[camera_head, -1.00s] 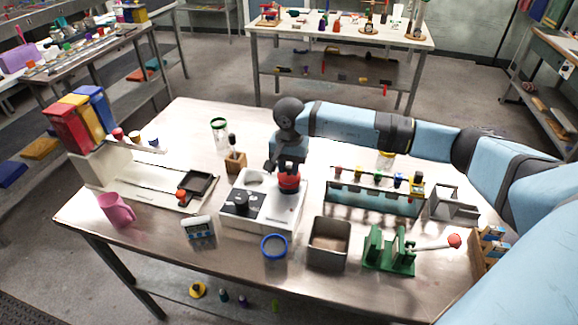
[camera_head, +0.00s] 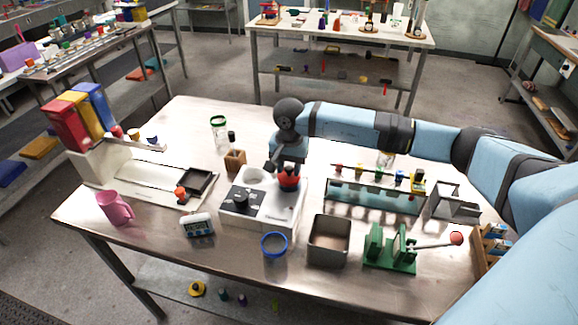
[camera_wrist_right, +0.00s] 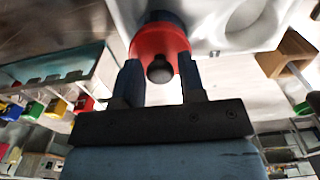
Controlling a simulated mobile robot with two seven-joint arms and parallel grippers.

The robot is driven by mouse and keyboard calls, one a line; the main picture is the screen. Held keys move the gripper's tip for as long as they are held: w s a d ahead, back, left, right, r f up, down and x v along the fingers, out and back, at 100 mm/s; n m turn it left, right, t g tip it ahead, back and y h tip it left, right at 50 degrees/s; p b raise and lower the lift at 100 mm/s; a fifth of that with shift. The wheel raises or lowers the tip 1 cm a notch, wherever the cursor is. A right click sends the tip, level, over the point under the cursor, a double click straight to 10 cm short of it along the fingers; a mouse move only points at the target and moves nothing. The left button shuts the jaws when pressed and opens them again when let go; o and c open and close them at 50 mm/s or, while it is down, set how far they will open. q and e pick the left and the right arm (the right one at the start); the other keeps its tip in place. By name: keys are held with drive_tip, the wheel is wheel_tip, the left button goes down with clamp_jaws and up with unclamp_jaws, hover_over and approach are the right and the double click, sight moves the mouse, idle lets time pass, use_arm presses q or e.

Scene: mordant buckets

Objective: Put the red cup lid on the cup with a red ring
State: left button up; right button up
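The red lid (camera_head: 289,182), with a round black knob, sits at the right back of a white device (camera_head: 262,226). In the right wrist view the red lid (camera_wrist_right: 160,44) has a dark blue part behind it; I cannot tell whether that belongs to a cup. My right gripper (camera_head: 285,168) is just above the lid. In the wrist view the gripper's fingers (camera_wrist_right: 160,82) stand apart on either side of the knob, with gaps showing. I cannot make out a cup with a red ring. My left gripper is not in view.
A blue-ringed cup (camera_head: 273,243), a square metal bin (camera_head: 328,247) and a green stand (camera_head: 390,255) line the front. A rack with coloured caps (camera_head: 375,197) stands right. A green-ringed glass (camera_head: 219,132) stands behind. A pink mug (camera_head: 115,208) and timer (camera_head: 198,226) are left.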

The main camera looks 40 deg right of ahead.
drive_tip(key=shift+o, duration=1.4)
wheel_tip(320, 180, up, 14)
drive_tip(key=b, duration=0.2)
drive_tip(key=shift+s+f, duration=0.1)
drive_tip(key=shift+f, duration=0.05)
